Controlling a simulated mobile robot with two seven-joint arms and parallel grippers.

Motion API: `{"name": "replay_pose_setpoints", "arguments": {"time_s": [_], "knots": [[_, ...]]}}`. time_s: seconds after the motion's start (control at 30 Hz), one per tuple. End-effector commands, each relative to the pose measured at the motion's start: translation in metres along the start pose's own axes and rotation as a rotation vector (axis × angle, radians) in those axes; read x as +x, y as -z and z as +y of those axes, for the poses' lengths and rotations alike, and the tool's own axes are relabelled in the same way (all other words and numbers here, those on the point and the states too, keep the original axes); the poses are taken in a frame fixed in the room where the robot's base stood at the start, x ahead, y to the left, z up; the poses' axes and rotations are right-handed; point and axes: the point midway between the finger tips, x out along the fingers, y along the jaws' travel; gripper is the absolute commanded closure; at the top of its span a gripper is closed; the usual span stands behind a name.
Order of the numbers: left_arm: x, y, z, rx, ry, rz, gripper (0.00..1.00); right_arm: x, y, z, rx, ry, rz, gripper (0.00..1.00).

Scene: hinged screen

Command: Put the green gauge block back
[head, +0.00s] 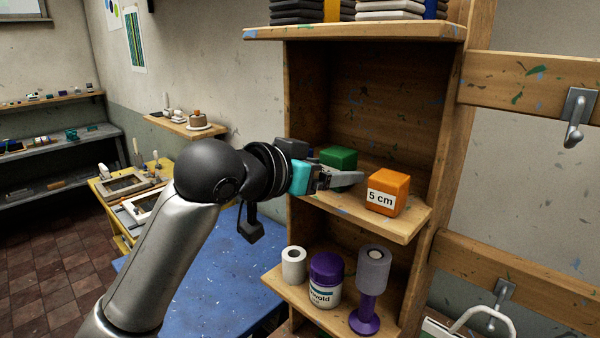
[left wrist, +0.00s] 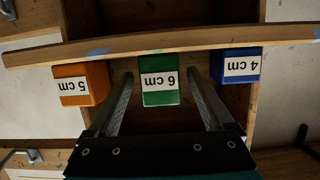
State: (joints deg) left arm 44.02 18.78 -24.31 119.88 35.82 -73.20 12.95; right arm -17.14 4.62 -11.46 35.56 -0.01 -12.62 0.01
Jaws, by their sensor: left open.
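The green gauge block (head: 340,156), labelled 6 cm, sits on the middle shelf of the wooden rack, partly hidden by my left gripper in the head view. In the left wrist view, which is upside down, the green block (left wrist: 160,97) shows between the fingers of my left gripper (left wrist: 160,76). The fingers are open, one on each side, with a visible gap to the block on both sides. My left gripper (head: 345,181) is at the shelf's front in the head view. My right gripper is not in view.
An orange 5 cm block (head: 388,187) and a dark blue 4 cm block (left wrist: 236,66) flank the green one on the shelf (head: 406,226). Below stand a white roll (head: 293,268), a purple-lidded jar (head: 326,284) and a purple stand (head: 366,312). Boards edge the rack.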

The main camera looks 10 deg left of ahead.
Motion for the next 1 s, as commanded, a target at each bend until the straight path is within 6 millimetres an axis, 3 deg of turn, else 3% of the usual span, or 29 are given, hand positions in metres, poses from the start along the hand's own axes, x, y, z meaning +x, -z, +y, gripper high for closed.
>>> {"name": "replay_pose_setpoints", "arguments": {"time_s": [0.3,0.5,1.0], "knots": [[-0.062,-0.001,-0.001,0.004,0.003,0.002,0.15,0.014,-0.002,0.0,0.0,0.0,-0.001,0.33],[-0.089,0.0,-0.001,0.001,0.002,0.002,0.15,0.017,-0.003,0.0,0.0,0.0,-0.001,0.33],[-0.097,-0.003,0.0,-0.003,0.001,-0.004,0.15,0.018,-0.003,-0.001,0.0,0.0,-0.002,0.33]]}}
